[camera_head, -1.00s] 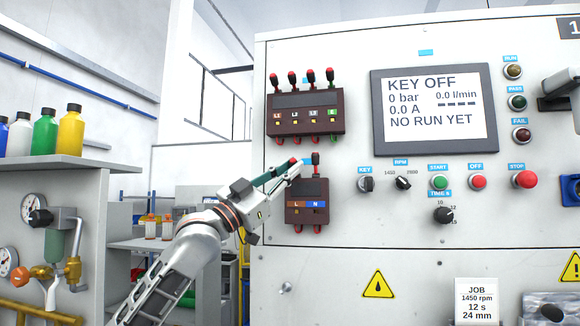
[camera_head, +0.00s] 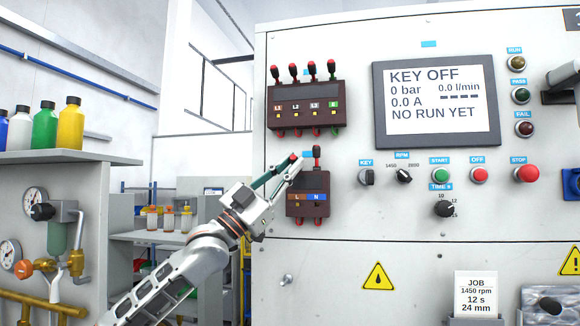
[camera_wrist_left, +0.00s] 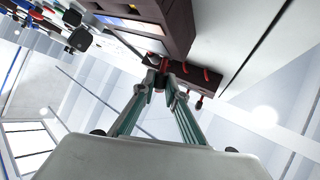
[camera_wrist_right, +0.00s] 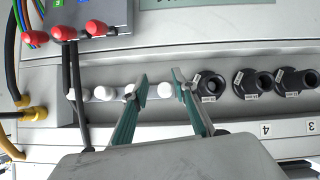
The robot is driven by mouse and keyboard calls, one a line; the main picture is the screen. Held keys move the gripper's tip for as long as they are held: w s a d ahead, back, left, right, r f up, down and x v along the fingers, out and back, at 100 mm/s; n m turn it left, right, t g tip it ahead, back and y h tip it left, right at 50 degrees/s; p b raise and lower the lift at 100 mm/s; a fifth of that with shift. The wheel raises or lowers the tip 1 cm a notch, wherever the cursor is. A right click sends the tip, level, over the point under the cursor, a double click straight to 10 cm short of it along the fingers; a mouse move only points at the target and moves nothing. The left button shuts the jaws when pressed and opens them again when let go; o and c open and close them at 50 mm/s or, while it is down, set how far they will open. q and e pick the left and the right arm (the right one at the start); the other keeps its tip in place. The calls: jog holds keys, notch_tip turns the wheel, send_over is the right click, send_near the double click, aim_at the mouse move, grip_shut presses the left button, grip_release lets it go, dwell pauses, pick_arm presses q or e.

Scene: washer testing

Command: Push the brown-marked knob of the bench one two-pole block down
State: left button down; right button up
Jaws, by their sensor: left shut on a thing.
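The bench one two-pole block (camera_head: 308,182) is a dark brown box low on the left of the white panel. It has a brown L mark (camera_head: 296,197) on the left and a blue N mark (camera_head: 316,198) on the right. The blue-marked knob (camera_head: 316,151) stands up with a red tip. My left gripper (camera_head: 297,160) is at the top left of the block, shut on the brown-marked knob, which it mostly hides. In the left wrist view its fingertips (camera_wrist_left: 162,78) meet at a dark red part. My right gripper (camera_wrist_right: 160,77) is open and empty, seen only in the right wrist view.
A four-pole block (camera_head: 306,103) with red-tipped knobs up is just above. The display (camera_head: 437,104) reads KEY OFF; the key switch (camera_head: 367,177) and buttons lie to the right. Black ports (camera_wrist_right: 250,84) and white round parts (camera_wrist_right: 165,90) are near my right gripper.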

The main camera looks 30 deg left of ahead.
pick_arm(q)
jog(key=c, duration=2)
grip_release()
jog(key=shift+v, duration=6.05)
